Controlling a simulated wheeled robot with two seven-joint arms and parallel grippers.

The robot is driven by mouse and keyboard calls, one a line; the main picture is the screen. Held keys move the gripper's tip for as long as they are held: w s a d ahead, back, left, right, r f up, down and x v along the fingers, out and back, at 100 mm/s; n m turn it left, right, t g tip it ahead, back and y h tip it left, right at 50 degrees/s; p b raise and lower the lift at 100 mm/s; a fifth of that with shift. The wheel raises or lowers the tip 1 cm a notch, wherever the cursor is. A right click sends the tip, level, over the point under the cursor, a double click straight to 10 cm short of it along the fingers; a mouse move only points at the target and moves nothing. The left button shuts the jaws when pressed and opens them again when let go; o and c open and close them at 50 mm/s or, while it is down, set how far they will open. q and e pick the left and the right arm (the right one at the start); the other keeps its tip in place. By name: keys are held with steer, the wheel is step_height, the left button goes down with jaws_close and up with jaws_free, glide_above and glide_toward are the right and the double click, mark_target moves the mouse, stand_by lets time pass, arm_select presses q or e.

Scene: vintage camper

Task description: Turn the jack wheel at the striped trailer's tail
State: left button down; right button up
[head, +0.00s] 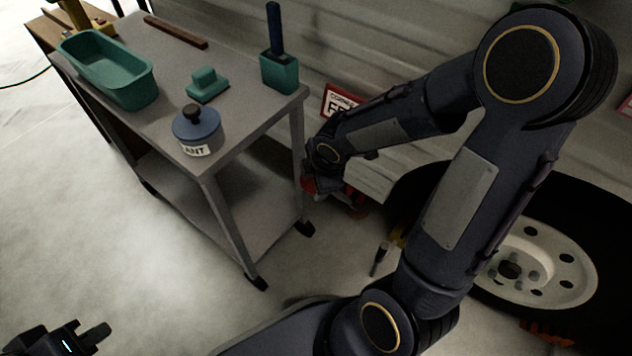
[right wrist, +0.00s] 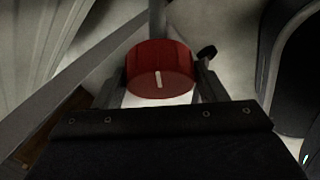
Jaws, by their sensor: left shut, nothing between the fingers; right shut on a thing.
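The red jack wheel (right wrist: 160,72) is a round knob with a white mark on its face, seen in the right wrist view. My right gripper (right wrist: 162,88) is shut on it, with one finger on each side. In the head view the red wheel (head: 309,186) shows only in part, low by the trailer side, behind my right arm. The right gripper's fingers are hidden there. My left gripper (head: 88,340) is at the bottom left corner of the head view, away from the wheel, shut and empty.
A grey cart (head: 225,165) stands left of the wheel, its leg close to my right arm. It carries a green tray (head: 140,92), a blue lidded pot (head: 199,132) and a green holder (head: 279,75). A tyre (head: 600,205) is at right.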

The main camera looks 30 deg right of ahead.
stand_by(0.5)
steer(key=o, duration=1)
steer(key=p+v, duration=0.4)
steer(key=v, duration=0.4)
steer(key=shift+p, duration=0.3)
steer(key=shift+f, duration=0.1)
